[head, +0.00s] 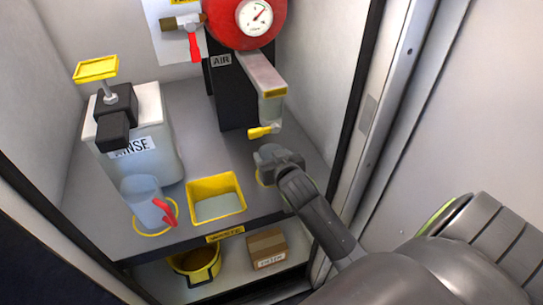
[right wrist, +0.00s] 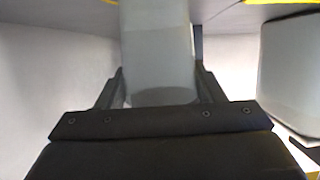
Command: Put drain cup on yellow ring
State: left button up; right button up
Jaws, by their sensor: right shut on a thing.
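My right gripper (head: 270,160) is low over the right part of the counter, below the yellow drain lever. In the right wrist view it is shut on a pale, translucent cup (right wrist: 157,50), taken to be the drain cup, which sits between the two fingers. In the head view my gripper hides the cup. I cannot tell whether the cup touches the counter. My left gripper is out of view.
A clear jug (head: 143,196) with a red handle stands on another yellow ring at the left. A yellow-rimmed tray (head: 216,202) lies between. The rinse tank (head: 140,152) stands behind the jug. A clear bowl (head: 271,109) with a yellow lever (head: 260,132) hangs above my gripper.

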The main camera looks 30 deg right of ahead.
jog(key=shift+f, duration=0.1)
jog(key=o, duration=0.5)
jog(key=shift+f, duration=0.15)
jog(key=o, duration=0.5)
jog(key=shift+r, duration=0.3)
jog(key=shift+s+a, duration=0.1)
jog(key=shift+s, duration=0.25)
pick_arm(q)
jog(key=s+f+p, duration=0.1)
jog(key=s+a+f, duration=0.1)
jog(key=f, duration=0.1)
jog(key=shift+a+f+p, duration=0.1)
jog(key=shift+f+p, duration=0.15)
jog(key=shift+p, duration=0.1)
pick_arm(e)
jog(key=v, duration=1.1)
jog(key=shift+s+r, duration=0.15)
